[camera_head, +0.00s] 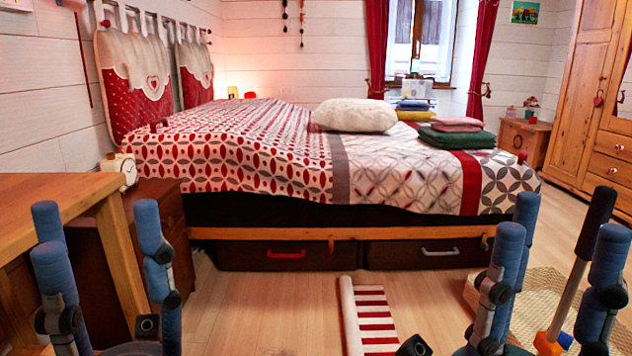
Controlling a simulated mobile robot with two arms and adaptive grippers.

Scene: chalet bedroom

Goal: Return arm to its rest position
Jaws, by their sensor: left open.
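My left gripper (105,262) is at the lower left, pointing up, with its blue fingers spread and nothing between them. Its base is cut off by the bottom edge. My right gripper (553,262) is at the lower right, also pointing up, with its blue fingers wide apart. A rod-like thing with a black handle (597,218) and an orange and blue lower end (552,341) shows between the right gripper's fingers. It leans to the right. I cannot tell whether it touches the fingers or lies beyond them.
A wooden table (50,205) stands close on the left, beside a dark cabinet with a clock (122,167). A bed (300,185) with drawers below is ahead. A striped rolled mat (374,315) and a woven rug (540,290) lie on the floor. Wooden floor shows between the grippers.

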